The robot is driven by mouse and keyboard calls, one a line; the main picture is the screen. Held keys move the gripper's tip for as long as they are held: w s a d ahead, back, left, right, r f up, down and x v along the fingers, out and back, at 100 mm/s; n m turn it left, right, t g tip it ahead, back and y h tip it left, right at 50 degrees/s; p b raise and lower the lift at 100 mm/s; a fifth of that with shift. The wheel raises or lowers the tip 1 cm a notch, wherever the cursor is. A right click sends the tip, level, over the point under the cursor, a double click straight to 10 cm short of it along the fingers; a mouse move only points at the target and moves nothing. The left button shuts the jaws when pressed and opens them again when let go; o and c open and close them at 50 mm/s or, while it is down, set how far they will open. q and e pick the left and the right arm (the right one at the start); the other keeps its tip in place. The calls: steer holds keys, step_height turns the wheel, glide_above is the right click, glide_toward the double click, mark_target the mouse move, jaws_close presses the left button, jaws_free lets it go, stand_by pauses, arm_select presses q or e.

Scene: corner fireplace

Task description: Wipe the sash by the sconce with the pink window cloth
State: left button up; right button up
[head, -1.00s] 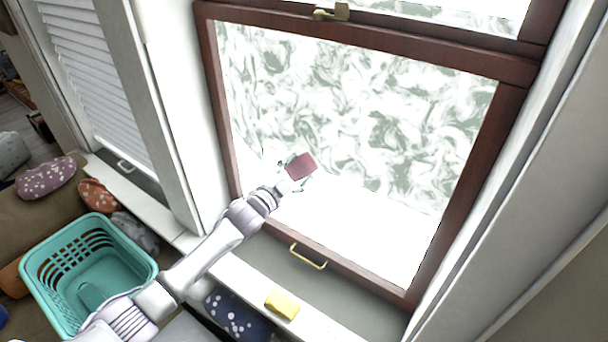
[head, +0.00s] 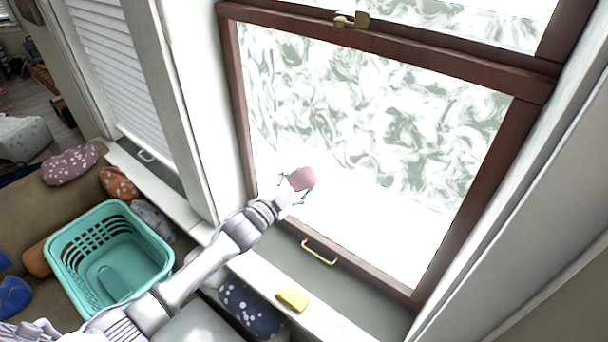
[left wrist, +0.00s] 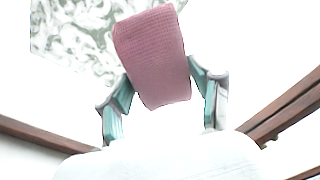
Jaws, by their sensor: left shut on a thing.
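The pink window cloth (head: 303,179) is in my left gripper (head: 299,187), in front of the lower left part of the sash's pane. The left wrist view shows the cloth (left wrist: 153,57) as a ribbed pink block between the two teal-padded fingers (left wrist: 163,98), which are shut on it. I cannot tell whether the cloth touches the glass. The sash (head: 385,46) has a red-brown wooden frame. Grey-green swirling smears (head: 375,120) cover the pane's upper part; its lower part (head: 370,222) looks plain white. No sconce shows. My right gripper is not in view.
A yellow block (head: 293,298) lies on the sill (head: 335,322) below the sash. A brass handle (head: 319,252) sticks out from the bottom rail, and a brass latch (head: 352,19) sits on the top rail. A teal basket (head: 160,262) stands at the left, near several cushions.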

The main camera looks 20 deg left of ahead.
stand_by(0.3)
arm_select(q)
steer(key=shift+p+v, duration=0.6)
steer(key=shift+v, duration=0.45)
steer(key=shift+s+a, duration=0.2)
steer(key=shift+s, duration=0.25)
steer(key=shift+w, duration=0.1)
